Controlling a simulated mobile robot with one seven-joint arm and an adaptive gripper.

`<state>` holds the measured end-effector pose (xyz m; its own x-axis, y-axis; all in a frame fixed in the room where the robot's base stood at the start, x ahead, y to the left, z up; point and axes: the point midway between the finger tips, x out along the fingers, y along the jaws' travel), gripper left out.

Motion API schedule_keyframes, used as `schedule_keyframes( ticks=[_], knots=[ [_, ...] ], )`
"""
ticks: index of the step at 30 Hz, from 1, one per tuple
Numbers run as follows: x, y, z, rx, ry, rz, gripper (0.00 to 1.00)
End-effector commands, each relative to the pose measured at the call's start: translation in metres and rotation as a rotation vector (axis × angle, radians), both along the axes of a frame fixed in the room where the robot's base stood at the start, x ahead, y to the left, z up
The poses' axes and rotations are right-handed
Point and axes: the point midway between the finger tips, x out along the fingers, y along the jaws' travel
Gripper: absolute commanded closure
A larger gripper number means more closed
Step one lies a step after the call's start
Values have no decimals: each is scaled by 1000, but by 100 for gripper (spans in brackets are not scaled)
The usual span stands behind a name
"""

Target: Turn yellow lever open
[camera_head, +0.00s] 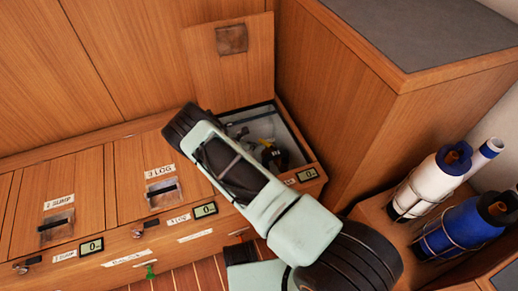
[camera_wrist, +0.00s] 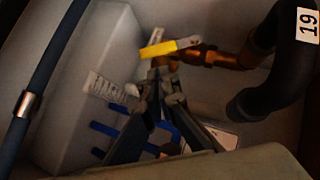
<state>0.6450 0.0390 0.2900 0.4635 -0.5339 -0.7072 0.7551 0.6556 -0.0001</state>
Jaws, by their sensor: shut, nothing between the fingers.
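The yellow lever (camera_wrist: 162,49) shows in the wrist view, with a pale end at its right beside a copper-coloured pipe fitting (camera_wrist: 210,57). It lies nearly level in the picture, tilted slightly up to the right. My gripper (camera_wrist: 162,78) is shut and empty, its dark fingertips just below the lever. I cannot tell whether they touch it. In the head view my arm reaches into the open locker (camera_head: 290,132) and hides most of the inside, including the fingertips.
A black bent hose (camera_wrist: 268,80) tagged 19 is right of the lever. Several blue bars (camera_wrist: 104,128) and a white box (camera_wrist: 90,65) are on the left, with a dark line (camera_wrist: 45,75). A raised wooden lid (camera_head: 232,65) and tall cabinet wall (camera_head: 325,100) border the locker.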

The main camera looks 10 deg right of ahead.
Motion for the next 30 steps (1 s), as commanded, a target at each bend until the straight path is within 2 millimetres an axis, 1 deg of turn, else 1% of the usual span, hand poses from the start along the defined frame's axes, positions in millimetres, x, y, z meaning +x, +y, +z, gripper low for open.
schedule_keyframes(
  ticks=[1, 3, 6, 10, 14, 23, 30],
  knots=[
    [5, -8, -13, 0, -1, -4, 100],
    [12, -14, -23, 0, -1, -2, 100],
    [19, -23, -34, 0, -1, -2, 100],
    [26, -30, -43, 1, -1, -1, 100],
    [30, -34, -47, 0, 0, 0, 100],
    [30, -35, -46, 0, 0, 0, 100],
    [31, -29, -47, 2, -1, -11, 100]
  ],
)
